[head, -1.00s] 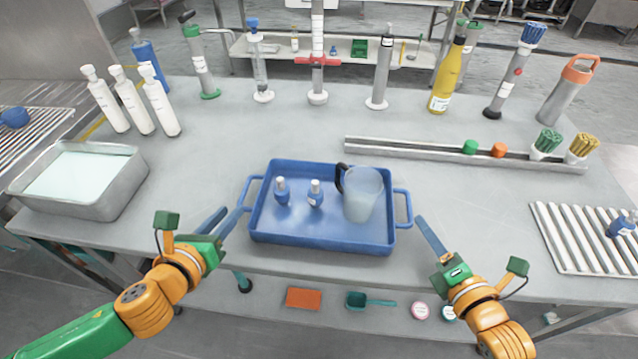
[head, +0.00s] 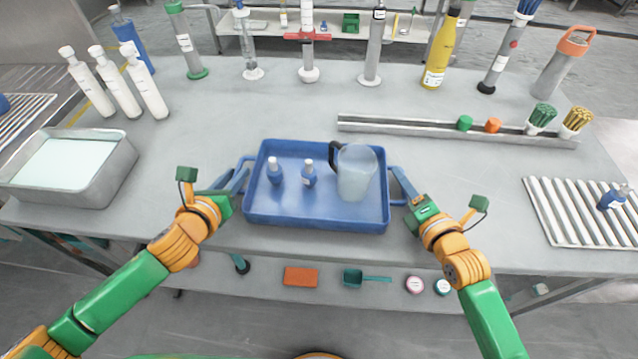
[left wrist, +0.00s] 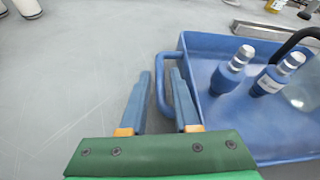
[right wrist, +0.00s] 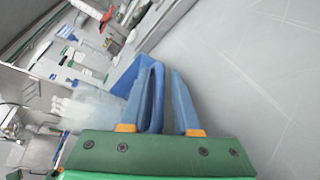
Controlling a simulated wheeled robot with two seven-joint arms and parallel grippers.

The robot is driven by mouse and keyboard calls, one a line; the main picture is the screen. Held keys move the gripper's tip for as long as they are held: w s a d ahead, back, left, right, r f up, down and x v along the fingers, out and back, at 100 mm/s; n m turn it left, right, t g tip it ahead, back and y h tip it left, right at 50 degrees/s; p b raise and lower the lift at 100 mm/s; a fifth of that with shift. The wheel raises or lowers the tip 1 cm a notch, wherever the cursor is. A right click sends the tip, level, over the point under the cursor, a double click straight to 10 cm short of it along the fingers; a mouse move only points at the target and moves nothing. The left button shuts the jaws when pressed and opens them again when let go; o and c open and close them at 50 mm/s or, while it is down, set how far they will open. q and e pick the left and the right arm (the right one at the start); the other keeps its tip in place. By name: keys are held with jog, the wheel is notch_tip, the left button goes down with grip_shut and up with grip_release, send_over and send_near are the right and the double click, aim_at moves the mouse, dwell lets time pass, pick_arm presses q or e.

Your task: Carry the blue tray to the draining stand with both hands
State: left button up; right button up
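The blue tray (head: 316,220) lies flat on the grey table. It holds two small blue bottles (head: 275,172) (head: 309,175) and a clear jug (head: 356,180) with a black handle. My left gripper (head: 240,180) is at the tray's left handle; in the left wrist view its open fingers (left wrist: 160,95) stand either side of that handle (left wrist: 163,85). My right gripper (head: 397,180) is at the right handle; in the right wrist view its fingers (right wrist: 160,100) are apart with the handle (right wrist: 156,90) between them. A white slatted rack (head: 565,215), probably the draining stand, is at the right.
A metal basin (head: 105,180) with pale liquid is left of the tray. A metal rail (head: 400,127) lies behind it. Tall bottles and cylinders line the back. Another slatted rack (head: 25,120) is at the far left. The table between tray and right rack is clear.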

pick_arm(q)
jog(key=shift+w, duration=0.1)
pick_arm(e)
jog(key=shift+w, duration=0.1)
pick_arm(q)
grip_shut()
pick_arm(e)
grip_shut()
dwell(1.1)
